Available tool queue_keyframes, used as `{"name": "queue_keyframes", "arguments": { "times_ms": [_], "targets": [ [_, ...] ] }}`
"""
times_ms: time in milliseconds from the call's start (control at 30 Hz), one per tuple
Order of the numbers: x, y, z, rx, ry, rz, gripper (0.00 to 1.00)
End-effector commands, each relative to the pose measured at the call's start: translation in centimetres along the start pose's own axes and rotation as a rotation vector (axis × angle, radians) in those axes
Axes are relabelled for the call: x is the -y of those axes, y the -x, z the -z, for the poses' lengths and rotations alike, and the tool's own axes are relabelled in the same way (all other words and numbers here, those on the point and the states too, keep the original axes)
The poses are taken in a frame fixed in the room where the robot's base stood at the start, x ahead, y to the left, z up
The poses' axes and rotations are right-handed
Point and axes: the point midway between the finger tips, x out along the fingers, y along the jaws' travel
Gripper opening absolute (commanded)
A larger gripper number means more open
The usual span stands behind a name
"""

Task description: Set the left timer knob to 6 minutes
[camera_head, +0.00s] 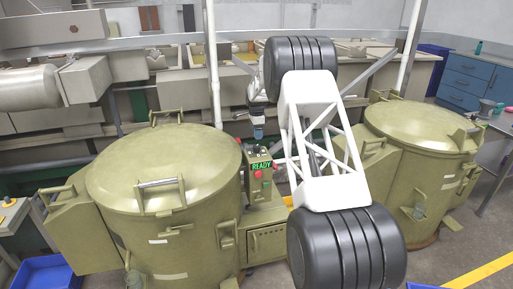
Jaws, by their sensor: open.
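A small control box (260,180) stands between the two green barrels. It has a lit green READY display (261,165) and red buttons (258,174) on it. I cannot make out the left timer knob or its setting; the box's details are too small and partly hidden. My gripper (258,136) hangs just above the box, pointing down, apart from the display. It is open, and I see nothing held in it.
A large lidded green barrel (165,165) stands left and another (420,125) right. My arm crosses the middle and hides part of the space between them. Pale upright poles (212,65) rise behind. Blue bins (48,275) lie on the floor.

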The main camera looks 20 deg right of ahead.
Motion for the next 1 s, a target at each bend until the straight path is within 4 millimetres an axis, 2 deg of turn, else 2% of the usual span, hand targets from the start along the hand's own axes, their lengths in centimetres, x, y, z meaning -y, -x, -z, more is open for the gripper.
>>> {"name": "queue_keyframes", "arguments": {
  "times_ms": [1000],
  "targets": [
    [-0.1,-0.08,-0.02,0.0,1.409,0.0,0.66]
  ]
}}
